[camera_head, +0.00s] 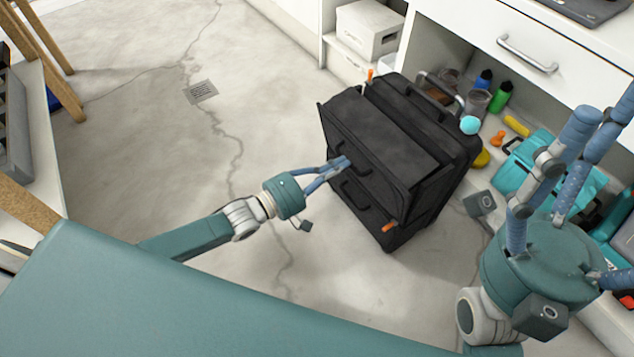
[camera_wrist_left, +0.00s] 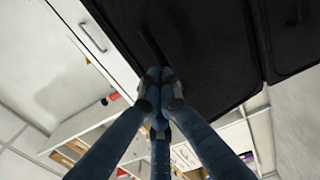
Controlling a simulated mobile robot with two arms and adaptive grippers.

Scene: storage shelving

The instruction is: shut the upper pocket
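A black suitcase (camera_head: 430,125) stands upright on the floor. Its upper pocket (camera_head: 385,140) is open, the front panel leaning out from the body with a dark gap behind its top edge. The lower pocket (camera_head: 368,205) lies close to the body. My left gripper (camera_head: 342,164) is at the front of the upper pocket, its fingers together on the dark strap handle (camera_head: 358,171). In the left wrist view, the fingertips (camera_wrist_left: 160,82) meet at the end of this strap (camera_wrist_left: 152,45). My right gripper (camera_head: 550,175) is empty with fingers spread, right of the suitcase.
A white shelving unit (camera_head: 480,40) stands behind the suitcase, holding white boxes (camera_head: 368,28), bottles (camera_head: 501,96) and a teal bag (camera_head: 545,175). A floor drain (camera_head: 202,92) lies at the left. The floor left of the suitcase is clear.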

